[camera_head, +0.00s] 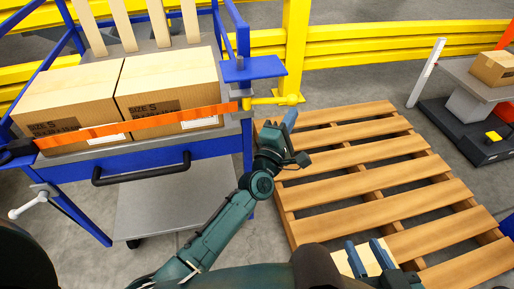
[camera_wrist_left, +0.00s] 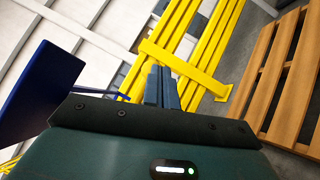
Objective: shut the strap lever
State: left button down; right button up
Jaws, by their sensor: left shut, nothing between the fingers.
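The strap lever (camera_head: 272,101) is a yellow bar with a round knob. It sticks out to the right from the cart's right post, at the end of the orange strap (camera_head: 140,126). The strap runs across two cardboard boxes (camera_head: 60,95) on the blue cart. My left gripper (camera_head: 290,117) is shut and empty, with its fingertips just below the lever's knob; whether they touch cannot be told.
A wooden pallet (camera_head: 370,180) lies on the floor right of the cart. A blue plate (camera_head: 253,68) juts from the cart above the lever; a black handle (camera_head: 140,170) is on its front. Yellow railings (camera_head: 390,45) stand behind. A grey scale-like stand (camera_head: 470,80) is at the right.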

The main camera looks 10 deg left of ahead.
pick_arm(q)
jog(key=v, duration=1.2)
jog(key=shift+d, duration=0.2)
